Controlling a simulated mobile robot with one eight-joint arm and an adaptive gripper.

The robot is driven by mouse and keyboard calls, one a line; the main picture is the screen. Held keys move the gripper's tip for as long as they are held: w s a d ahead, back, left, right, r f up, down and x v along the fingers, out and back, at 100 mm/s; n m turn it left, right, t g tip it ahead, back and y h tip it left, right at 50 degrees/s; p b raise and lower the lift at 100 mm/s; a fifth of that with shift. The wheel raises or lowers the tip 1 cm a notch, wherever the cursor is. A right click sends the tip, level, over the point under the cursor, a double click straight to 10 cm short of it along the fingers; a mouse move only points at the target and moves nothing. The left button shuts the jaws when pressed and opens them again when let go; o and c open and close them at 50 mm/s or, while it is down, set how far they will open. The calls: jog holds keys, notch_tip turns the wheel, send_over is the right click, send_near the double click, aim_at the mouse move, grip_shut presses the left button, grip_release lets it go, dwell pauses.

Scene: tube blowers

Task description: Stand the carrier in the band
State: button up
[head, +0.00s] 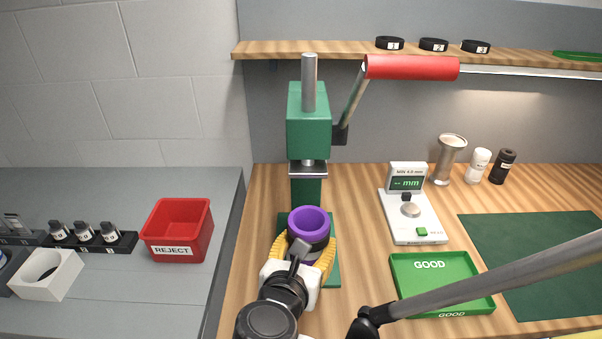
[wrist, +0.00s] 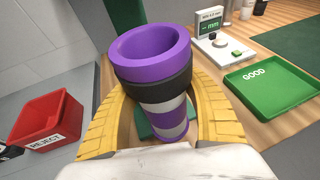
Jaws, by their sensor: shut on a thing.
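The carrier is a purple open-topped cup (head: 309,222), upright or nearly so, in front of the green press (head: 308,120). In the wrist view the carrier (wrist: 165,122) has a wide purple rim, a dark band (wrist: 158,90) close around it below the rim, and a narrower purple and grey body. My gripper (head: 308,242) has its yellow fingers closed around the carrier from both sides. The carrier is over the press's green base plate (head: 334,270); I cannot tell if its foot touches. Its lower part is hidden in the head view.
A red REJECT bin (head: 177,229) stands left, across a gap between benches. A gauge (head: 412,215) and a green GOOD tray (head: 442,284) stand right. The press's red-handled lever (head: 410,67) reaches right. Numbered black rings (head: 433,45) lie on the shelf.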

jog(key=w+f+b, duration=0.2)
jog(key=w+b, duration=0.1)
jog(key=w, duration=0.8)
jog(key=shift+d+f, duration=0.15)
jog(key=shift+d, duration=0.05)
jog(key=shift+f+b, duration=0.8)
jog(key=shift+b, duration=0.3)
dwell(1.2)
jog(key=o, duration=1.5)
